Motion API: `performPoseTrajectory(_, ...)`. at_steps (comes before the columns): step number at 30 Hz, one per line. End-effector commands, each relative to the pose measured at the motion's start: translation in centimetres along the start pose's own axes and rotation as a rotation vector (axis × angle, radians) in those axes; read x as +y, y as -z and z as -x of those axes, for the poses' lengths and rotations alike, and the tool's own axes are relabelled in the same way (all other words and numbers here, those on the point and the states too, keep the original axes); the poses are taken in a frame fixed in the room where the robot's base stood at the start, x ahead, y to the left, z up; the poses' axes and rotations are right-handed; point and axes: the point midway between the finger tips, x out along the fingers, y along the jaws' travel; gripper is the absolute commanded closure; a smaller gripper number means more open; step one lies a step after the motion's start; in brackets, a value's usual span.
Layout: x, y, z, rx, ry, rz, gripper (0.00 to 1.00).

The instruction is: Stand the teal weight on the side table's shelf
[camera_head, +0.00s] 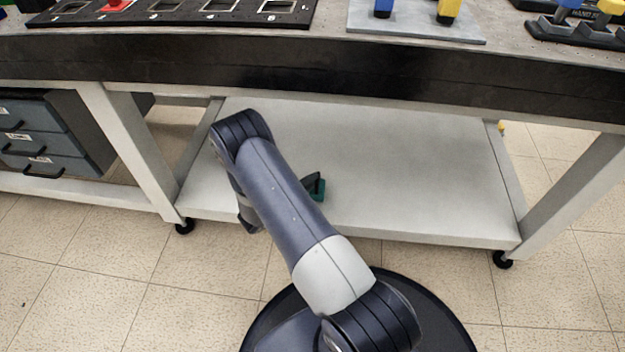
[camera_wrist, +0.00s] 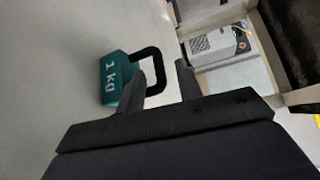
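The teal weight (camera_wrist: 117,80), marked "1 kg", has a black loop handle (camera_wrist: 158,62). In the head view the teal weight (camera_head: 319,190) is partly hidden behind my arm, near the front edge of the side table's shelf (camera_head: 420,170). It appears to rest on the shelf with its handle up. In the wrist view my gripper (camera_wrist: 163,75) is open, with its two fingers apart. The handle's outer end reaches into the gap between the fingertips; the left finger overlaps part of it. Contact cannot be told. The head view hides most of my gripper behind the arm.
The tabletop (camera_head: 330,30) hangs over the shelf, with a thick dark front edge. Table legs (camera_head: 130,150) stand on both sides. Grey drawers (camera_head: 45,130) are at left. A pale box (camera_wrist: 220,45) shows beyond the gripper. The shelf's right half is clear.

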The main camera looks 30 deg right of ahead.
Motion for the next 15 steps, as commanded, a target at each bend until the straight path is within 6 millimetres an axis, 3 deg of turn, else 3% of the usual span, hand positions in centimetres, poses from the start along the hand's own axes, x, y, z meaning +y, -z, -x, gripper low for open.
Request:
performPoseTrajectory(9,-0.3,-0.2,6.8,-0.006,-0.001,0.001,0.66)
performPoseTrajectory(15,-0.2,-0.1,9.4,-0.002,0.000,0.000,0.66)
